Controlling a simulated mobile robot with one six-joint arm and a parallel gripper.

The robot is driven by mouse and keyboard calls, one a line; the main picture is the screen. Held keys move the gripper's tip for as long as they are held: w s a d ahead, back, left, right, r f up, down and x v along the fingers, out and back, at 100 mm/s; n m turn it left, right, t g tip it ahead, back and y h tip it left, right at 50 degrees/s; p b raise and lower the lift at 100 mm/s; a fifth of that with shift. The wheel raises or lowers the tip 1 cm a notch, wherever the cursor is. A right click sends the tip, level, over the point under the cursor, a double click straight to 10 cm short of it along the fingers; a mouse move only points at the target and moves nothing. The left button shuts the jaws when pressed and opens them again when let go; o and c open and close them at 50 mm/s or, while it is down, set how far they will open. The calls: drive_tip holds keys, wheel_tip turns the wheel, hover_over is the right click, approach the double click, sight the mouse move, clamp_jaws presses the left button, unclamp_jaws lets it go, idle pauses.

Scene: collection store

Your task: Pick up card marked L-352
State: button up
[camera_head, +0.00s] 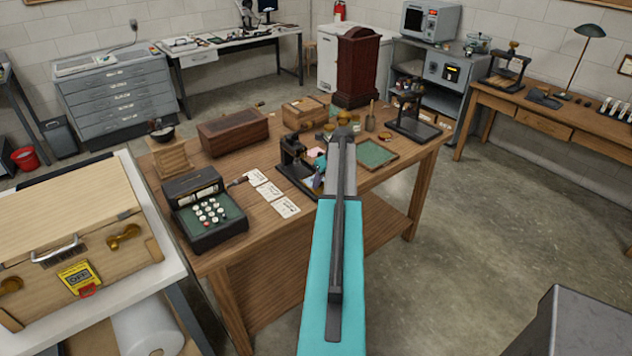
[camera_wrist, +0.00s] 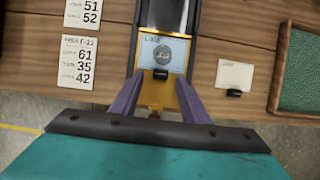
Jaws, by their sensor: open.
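In the wrist view a pale card (camera_wrist: 163,52) with a round dark picture lies below my gripper (camera_wrist: 157,88). The writing at its top seems to start with L; the rest is too blurred to read. A small black clip is at its lower edge. My gripper is open, its two purple fingers on either side of a yellow piece just below the card. I cannot tell whether the fingers touch anything. In the head view my arm hides most of the gripper, beside a black stand (camera_head: 290,152) on the wooden table (camera_head: 245,262).
Two white number cards, one with 61, 35, 42 (camera_wrist: 80,62), lie left in the wrist view. A blank card (camera_wrist: 234,75) and a green-lined tray (camera_wrist: 303,75) are right. A cash register (camera_head: 205,212), wooden box (camera_head: 232,132) and second black stand (camera_head: 412,120) share the table.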

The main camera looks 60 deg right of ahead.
idle(0.4)
clamp_jaws()
drive_tip(key=shift+r, duration=0.15)
drive_tip(key=shift+r+b, duration=1.1)
drive_tip(key=shift+r, duration=0.55)
drive_tip(key=s+a+r+b, duration=0.1)
drive_tip(key=s+a+b, duration=0.3)
drive_tip(key=s+a, duration=0.6)
drive_tip(key=shift+a+r, duration=0.25)
drive_tip(key=shift+a, duration=1)
drive_tip(key=shift+w, duration=0.1)
